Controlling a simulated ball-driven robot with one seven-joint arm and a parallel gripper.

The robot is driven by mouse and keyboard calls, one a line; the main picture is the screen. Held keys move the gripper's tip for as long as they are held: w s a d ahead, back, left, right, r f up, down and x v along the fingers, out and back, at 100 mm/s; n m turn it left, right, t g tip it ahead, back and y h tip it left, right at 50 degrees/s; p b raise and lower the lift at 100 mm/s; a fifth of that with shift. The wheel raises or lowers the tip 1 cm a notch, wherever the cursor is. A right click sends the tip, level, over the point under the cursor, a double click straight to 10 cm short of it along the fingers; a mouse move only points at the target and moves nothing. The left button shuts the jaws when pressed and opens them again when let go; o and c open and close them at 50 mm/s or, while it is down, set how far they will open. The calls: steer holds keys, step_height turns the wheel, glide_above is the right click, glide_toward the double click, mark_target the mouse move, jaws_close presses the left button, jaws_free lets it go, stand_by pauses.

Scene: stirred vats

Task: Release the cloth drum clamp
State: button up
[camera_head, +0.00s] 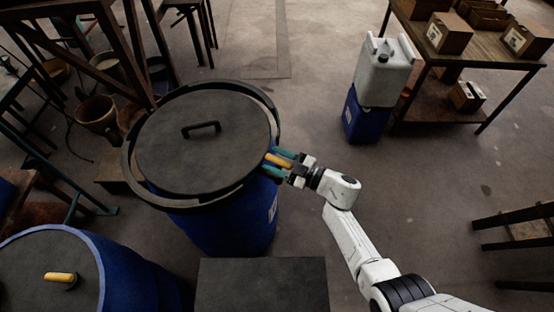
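A blue drum (240,229) stands left of centre with a dark grey lid (176,151) that has a black handle (201,129). A dark clamp ring (194,202) runs around the lid, with a gap showing between them at the upper right. A yellow clamp lever (277,160) sticks out from the ring's right side. My gripper (279,161) is at this lever, its teal fingers on either side of it. I cannot tell whether the fingers press on the lever. No cloth is clearly visible.
Another blue drum (141,284) with a yellow handle (60,277) stands at the lower left. A dark flat-topped block (262,284) is in front. A white canister (384,75) stands on a blue one (363,117) beside a wooden table (483,48).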

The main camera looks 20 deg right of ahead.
steer(key=v, duration=1)
steer(key=shift+s+d, duration=0.25)
steer(key=shift+d, duration=0.05)
